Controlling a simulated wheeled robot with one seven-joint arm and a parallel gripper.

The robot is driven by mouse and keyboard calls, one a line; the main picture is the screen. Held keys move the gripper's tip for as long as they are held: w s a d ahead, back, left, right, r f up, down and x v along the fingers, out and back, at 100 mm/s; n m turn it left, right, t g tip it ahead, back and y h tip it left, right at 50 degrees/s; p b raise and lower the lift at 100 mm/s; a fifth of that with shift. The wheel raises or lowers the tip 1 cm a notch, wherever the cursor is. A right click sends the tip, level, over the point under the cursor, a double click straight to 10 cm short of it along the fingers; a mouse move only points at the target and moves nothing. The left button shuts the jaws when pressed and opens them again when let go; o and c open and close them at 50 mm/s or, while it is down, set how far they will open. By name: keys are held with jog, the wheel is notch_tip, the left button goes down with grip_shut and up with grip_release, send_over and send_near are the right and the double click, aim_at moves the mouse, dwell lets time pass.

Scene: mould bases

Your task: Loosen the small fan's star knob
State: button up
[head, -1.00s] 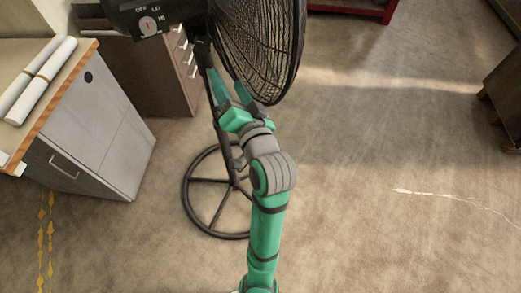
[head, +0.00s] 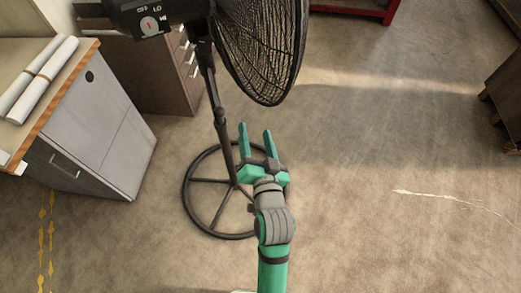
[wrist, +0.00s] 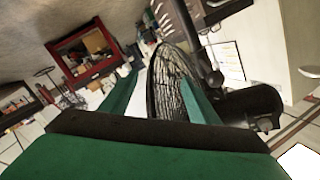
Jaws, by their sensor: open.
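The black pedestal fan stands on the floor, with its wire cage (head: 258,50) at the top and its control box (head: 150,22) at the upper left. Its pole (head: 224,145) runs down to a round base ring (head: 187,205). I cannot make out the star knob; a collar (head: 219,113) shows partway up the pole. My gripper (head: 256,129) is open and empty, right of the pole and below the cage, apart from the pole in the picture. In the wrist view, the cage (wrist: 172,90) appears beyond and between my green fingers (wrist: 155,78), with the dark motor housing (wrist: 250,105) to the right.
A grey cabinet (head: 95,145) with paper rolls (head: 35,80) on top stands at the left. A brown drawer unit (head: 150,75) is behind the fan. A red-framed unit (head: 355,10) is at the back and a dark wooden piece (head: 505,95) at the right. The floor to the right is clear.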

jog(key=shift+h, duration=0.4)
jog(key=shift+s+d+f, duration=0.5)
jog(key=shift+s+f, duration=0.3)
jog(key=shift+f, duration=0.05)
jog(key=shift+s+d+f, duration=0.45)
jog(key=shift+s+f, duration=0.3)
jog(key=shift+f, duration=0.05)
